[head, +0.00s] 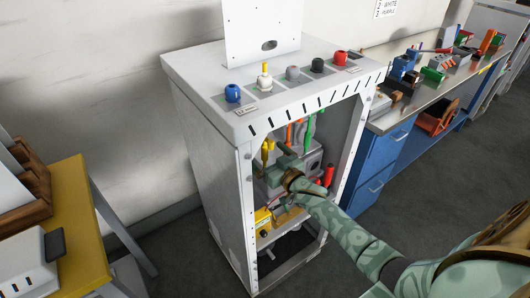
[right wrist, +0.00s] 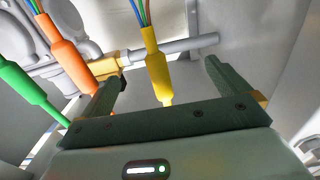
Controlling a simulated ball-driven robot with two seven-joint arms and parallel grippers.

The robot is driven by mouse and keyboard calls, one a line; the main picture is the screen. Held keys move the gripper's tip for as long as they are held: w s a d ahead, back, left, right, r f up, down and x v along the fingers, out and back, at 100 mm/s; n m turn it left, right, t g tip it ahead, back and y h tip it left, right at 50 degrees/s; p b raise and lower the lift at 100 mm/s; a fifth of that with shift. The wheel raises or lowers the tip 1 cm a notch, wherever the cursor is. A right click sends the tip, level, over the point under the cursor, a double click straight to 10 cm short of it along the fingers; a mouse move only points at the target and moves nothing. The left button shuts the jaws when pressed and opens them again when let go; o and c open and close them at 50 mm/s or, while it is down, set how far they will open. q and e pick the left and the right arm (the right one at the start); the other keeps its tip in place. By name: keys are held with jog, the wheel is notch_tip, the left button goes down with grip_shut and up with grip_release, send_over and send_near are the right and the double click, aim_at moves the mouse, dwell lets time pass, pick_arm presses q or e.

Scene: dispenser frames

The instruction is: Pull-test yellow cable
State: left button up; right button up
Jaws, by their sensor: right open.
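The yellow cable (head: 267,149) hangs inside the open front of the white cabinet, left of the other cables. In the right wrist view the yellow cable (right wrist: 158,72) has coloured wires entering its thick sleeve from above. My right gripper (head: 281,155) reaches into the cabinet from the right. In the right wrist view its two fingers (right wrist: 167,72) are spread wide, with the yellow cable between them in the picture and a gap on both sides. Its lower end is hidden behind the gripper body. My left gripper is not in view.
Beside the yellow cable hang an orange cable (right wrist: 70,50) and a green cable (right wrist: 27,88), close to the left finger. A grey horizontal bar (right wrist: 175,48) shows behind. The cabinet (head: 205,135) has side walls near my arm. A workbench (head: 405,115) stands right.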

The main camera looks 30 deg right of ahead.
jog(key=s+p, duration=0.4)
jog(key=s, duration=0.4)
jog(key=shift+s+d, duration=0.3)
jog(key=shift+d, duration=0.05)
jog(key=s+f+n+g+h, duration=0.1)
jog(key=s+f+g, duration=0.2)
jog(key=s+f, duration=0.35)
jog(key=s+f+g+p, duration=0.1)
jog(key=s+f+g, duration=0.2)
jog(key=f, duration=0.6)
jog(key=s+f+n+g+h, duration=0.1)
jog(key=s+f+g, duration=0.2)
jog(key=s+f, duration=0.35)
jog(key=s+a+f+g, duration=0.2)
jog(key=s+a+f, duration=0.1)
jog(key=s, duration=0.7)
jog(key=s+a+f+g+p, duration=0.1)
jog(key=s+a+f+g, duration=0.2)
jog(key=s, duration=0.7)
jog(key=s+a+f+n+g+p, duration=0.1)
jog(key=s+a+f+g, duration=0.1)
jog(key=s+f, duration=0.4)
jog(key=s+g, duration=0.1)
jog(key=s, duration=0.3)
jog(key=shift+s+a+y, duration=0.3)
jog(key=shift+a+y, duration=0.1)
